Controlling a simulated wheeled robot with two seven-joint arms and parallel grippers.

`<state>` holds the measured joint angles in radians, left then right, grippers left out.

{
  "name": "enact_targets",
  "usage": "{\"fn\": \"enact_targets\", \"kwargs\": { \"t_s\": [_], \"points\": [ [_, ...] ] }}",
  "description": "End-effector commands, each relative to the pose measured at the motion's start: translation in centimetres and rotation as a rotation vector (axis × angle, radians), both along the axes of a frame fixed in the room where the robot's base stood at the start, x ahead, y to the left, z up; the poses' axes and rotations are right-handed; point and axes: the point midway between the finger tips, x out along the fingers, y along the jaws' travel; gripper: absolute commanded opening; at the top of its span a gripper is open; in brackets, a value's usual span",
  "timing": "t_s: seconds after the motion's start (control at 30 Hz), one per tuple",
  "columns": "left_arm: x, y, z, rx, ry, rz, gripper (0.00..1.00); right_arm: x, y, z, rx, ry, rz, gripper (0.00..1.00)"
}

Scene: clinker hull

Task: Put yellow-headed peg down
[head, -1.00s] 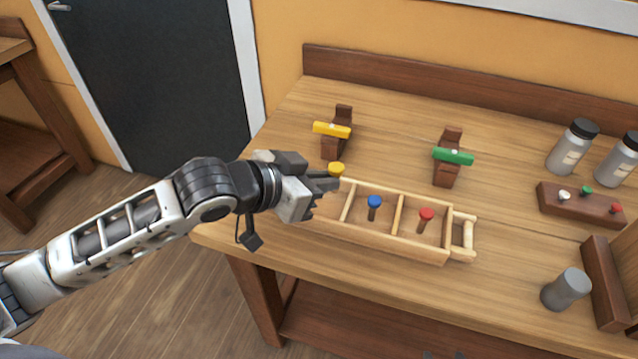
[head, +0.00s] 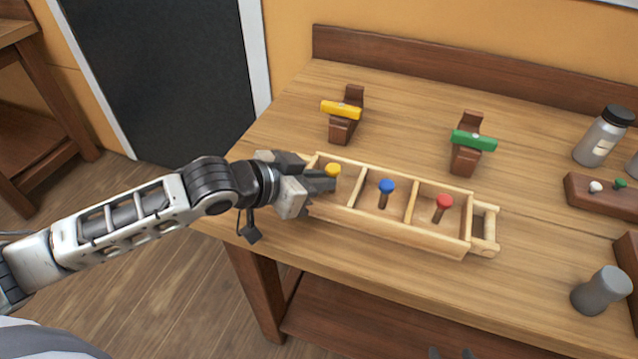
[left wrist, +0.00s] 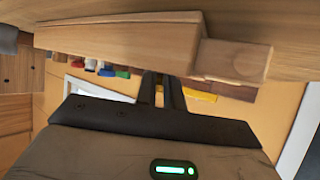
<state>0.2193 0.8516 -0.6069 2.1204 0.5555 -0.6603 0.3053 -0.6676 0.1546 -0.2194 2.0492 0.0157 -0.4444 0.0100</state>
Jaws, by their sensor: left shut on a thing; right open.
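My left gripper (head: 322,184) is shut on the yellow-headed peg (head: 333,170), whose yellow head shows just above the fingertips in the head view. Its shaft is hidden by the fingers. The peg is at the left compartment of a long wooden tray (head: 432,240); I cannot tell whether its lower end touches the floor there. A blue-headed peg (head: 386,186) stands in the middle compartment and a red-headed peg (head: 443,203) in the right one. In the left wrist view the tray wall (left wrist: 120,42) lies close to the fingers. Two dark tips of my right gripper (head: 452,353) barely show at the bottom edge, apart and empty.
Behind the tray stand a brown stand with a yellow bar (head: 341,110) and one with a green bar (head: 474,140). A dark rack with small coloured tops (head: 600,200), a bottle (head: 603,137) and a grey cylinder (head: 601,291) are at the right. The table between is clear.

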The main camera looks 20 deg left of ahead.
Motion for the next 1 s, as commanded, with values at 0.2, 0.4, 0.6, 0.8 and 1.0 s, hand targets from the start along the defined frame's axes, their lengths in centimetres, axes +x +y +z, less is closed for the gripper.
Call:
{"fn": "enact_targets", "kwargs": {
  "t_s": [0.2, 0.4, 0.6, 0.8, 1.0],
  "points": [
    [0.0, 0.0, -0.3, -0.001, 0.001, 0.000, 0.12, 0.1, 0.0, 0.1, 0.000, -0.005, 0.000, 0.44],
    [0.0, 0.0, -0.2, -0.001, 0.001, 0.000, 0.31, 0.1, 0.0, 0.2, 0.000, -0.009, -0.001, 0.44],
    [0.0, 0.0, 0.0, -0.001, -0.001, 0.000, 0.31, 0.4, 0.0, 0.4, 0.005, -0.014, -0.006, 0.44],
    [-1.8, 1.3, 1.2, 0.004, 0.000, 0.000, 0.31, 0.7, 0.1, 0.6, 0.008, -0.021, -0.010, 0.44],
    [-5.1, 3.7, 3.2, 0.007, 0.005, 0.001, 0.31, 0.7, 0.1, 0.4, 0.007, -0.020, -0.010, 0.44]
  ]
}}
